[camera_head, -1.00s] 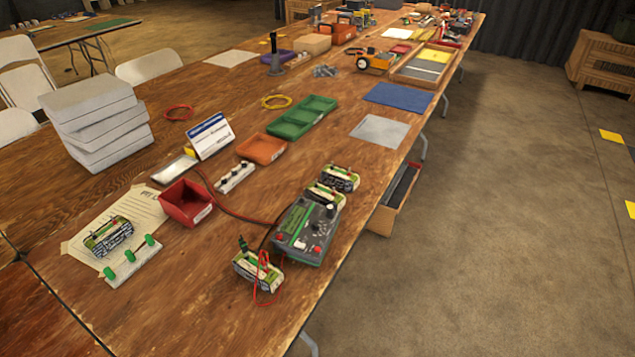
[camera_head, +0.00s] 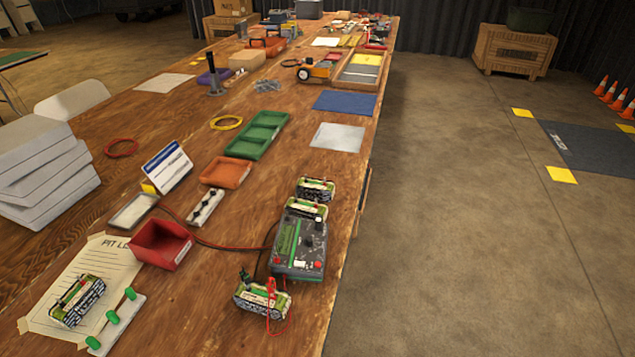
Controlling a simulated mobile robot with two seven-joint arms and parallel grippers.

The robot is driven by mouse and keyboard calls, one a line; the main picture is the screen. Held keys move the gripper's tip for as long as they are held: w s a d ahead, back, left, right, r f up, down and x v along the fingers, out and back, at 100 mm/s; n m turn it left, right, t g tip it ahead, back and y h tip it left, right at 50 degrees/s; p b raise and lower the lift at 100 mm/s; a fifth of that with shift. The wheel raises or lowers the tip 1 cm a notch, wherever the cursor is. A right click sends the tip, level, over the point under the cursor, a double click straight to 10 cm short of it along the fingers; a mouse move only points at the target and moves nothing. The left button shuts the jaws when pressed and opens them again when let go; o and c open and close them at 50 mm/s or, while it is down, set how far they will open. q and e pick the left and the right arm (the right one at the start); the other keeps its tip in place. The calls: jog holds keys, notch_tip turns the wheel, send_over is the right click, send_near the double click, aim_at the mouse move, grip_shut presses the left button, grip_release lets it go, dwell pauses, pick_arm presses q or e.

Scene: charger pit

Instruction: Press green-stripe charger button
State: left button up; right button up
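The charger (camera_head: 299,246) is a dark grey box with a green stripe along its left side, near the table's right edge. Its top carries a small screen, dark knobs and red and white spots; which of these is the button is too small to tell. Two battery packs (camera_head: 315,189) lie at its far end, one behind the other. Another battery pack (camera_head: 262,299) with red leads lies at its near end. Neither of my grippers is in view.
The wooden table (camera_head: 230,330) also holds a red bin (camera_head: 162,244), a white strip with black knobs (camera_head: 205,207), an orange tray (camera_head: 226,173), a sheet of paper (camera_head: 100,265) with a battery pack (camera_head: 77,300), and grey stacked slabs (camera_head: 45,175). Open floor (camera_head: 450,260) lies right of the table.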

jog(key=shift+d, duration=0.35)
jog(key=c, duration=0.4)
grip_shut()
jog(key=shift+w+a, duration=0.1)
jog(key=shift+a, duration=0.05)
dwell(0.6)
